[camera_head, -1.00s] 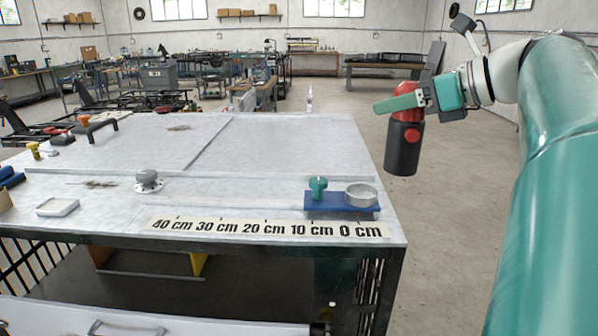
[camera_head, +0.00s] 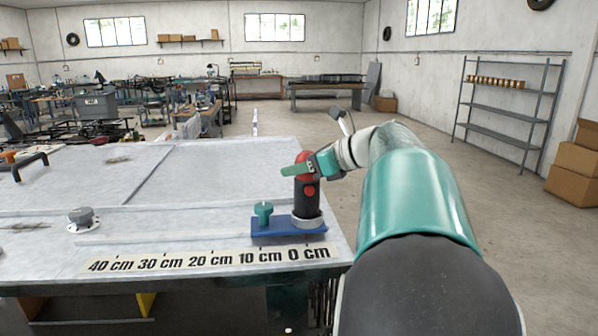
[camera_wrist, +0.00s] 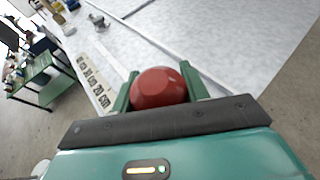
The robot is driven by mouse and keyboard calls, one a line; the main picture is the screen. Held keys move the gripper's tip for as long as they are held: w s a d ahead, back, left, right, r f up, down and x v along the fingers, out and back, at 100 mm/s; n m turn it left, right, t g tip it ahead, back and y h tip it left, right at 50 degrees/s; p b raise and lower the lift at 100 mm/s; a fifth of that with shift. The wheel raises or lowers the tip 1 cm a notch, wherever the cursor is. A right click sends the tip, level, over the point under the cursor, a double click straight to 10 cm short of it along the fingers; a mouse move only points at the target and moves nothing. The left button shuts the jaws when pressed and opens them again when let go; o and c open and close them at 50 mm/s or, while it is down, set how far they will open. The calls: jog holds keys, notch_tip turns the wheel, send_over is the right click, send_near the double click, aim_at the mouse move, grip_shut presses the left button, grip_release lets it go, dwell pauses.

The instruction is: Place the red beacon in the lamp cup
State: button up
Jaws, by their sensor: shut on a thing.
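The red beacon (camera_head: 306,194) has a red dome, a black body and a round red button on its side. My gripper (camera_head: 298,170) is shut on its red top, and the beacon hangs upright. In the wrist view the red dome (camera_wrist: 158,88) sits between the two green fingers. The lamp cup (camera_head: 308,222) is a silver ring on the right of a blue plate (camera_head: 272,233). The beacon's black lower end overlaps the cup's rim in the head view. I cannot tell whether it is inside the cup or just above or behind it. The wrist view hides the cup.
A green knob (camera_head: 263,212) stands on the blue plate left of the cup. A printed centimetre scale (camera_head: 210,260) lies along the table's front. A grey round fitting (camera_head: 82,219) is farther left. The right table edge is close to the cup, with open floor beyond.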

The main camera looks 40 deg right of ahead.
jog(key=shift+s+f, duration=0.1)
jog(key=shift+f, duration=0.45)
jog(key=shift+a+f, duration=0.1)
jog(key=o, duration=1.1)
jog(key=shift+c, duration=0.2)
jog(key=v, duration=1.2)
